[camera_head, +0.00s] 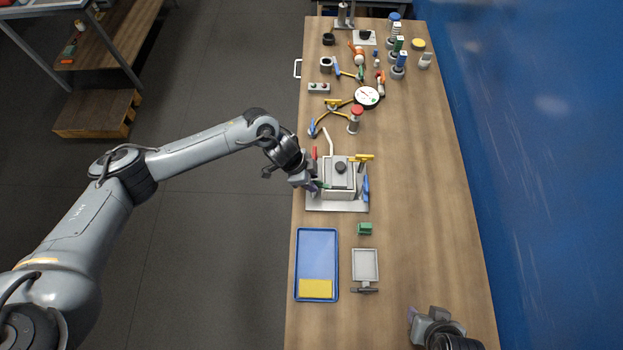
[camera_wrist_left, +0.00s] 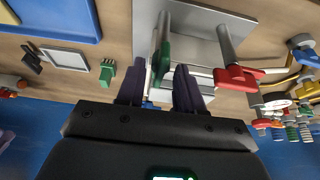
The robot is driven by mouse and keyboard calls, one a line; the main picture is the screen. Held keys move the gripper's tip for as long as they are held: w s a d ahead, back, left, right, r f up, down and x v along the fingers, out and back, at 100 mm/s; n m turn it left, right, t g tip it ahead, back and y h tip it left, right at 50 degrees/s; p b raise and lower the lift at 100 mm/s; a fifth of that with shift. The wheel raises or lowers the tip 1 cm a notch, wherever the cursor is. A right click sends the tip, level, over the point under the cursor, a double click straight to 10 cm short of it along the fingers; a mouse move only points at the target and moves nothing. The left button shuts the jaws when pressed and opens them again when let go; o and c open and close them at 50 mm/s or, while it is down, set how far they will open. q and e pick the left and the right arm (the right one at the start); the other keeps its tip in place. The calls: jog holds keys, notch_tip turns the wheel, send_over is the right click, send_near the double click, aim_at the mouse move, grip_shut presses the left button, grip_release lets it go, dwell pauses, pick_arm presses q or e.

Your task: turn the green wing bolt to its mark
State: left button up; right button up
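The green wing bolt (camera_wrist_left: 163,52) sits at the end of a grey rod on the steel cell stand. Its wing lies in line with the gap between my left gripper's fingers (camera_wrist_left: 160,76), which stand apart on either side. I cannot tell whether either finger touches it. In the head view, my left gripper (camera_head: 313,186) is at the left side of the cell (camera_head: 340,181), and the green bolt shows only as a small patch there. A red wing bolt (camera_wrist_left: 240,77) is on a neighbouring rod. The mark cannot be made out. My right gripper (camera_head: 422,318) is far off at the lower right; its fingers are unclear.
A yellow wing bolt (camera_head: 362,157) and a blue one (camera_head: 366,188) are on the cell's right side. A blue tray (camera_head: 317,252), a grey tray (camera_head: 365,262) and a green block (camera_head: 365,229) lie nearer.

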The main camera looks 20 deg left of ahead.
pick_arm(q)
jog(key=shift+f, duration=0.25)
grip_shut()
jog(key=shift+r+n+p, duration=0.15)
jog(key=shift+n+p, duration=0.35)
jog(key=shift+p, duration=0.5)
jog(key=shift+s+d+f+n+t+y+p, duration=0.1)
jog(key=shift+n+t+y+p, duration=0.6)
jog(key=shift+n+p, duration=1.8)
jog(key=shift+s+d+f+n+t+y+p, duration=0.1)
jog(key=shift+n+y+p, duration=1.5)
jog(key=shift+n, duration=1.5)
jog(key=shift+s+d+f+n+t+y+p, duration=0.1)
jog(key=shift+n+t+y+p, duration=0.4)
jog(key=shift+n+p, duration=2.2)
jog(key=shift+n, duration=0.3)
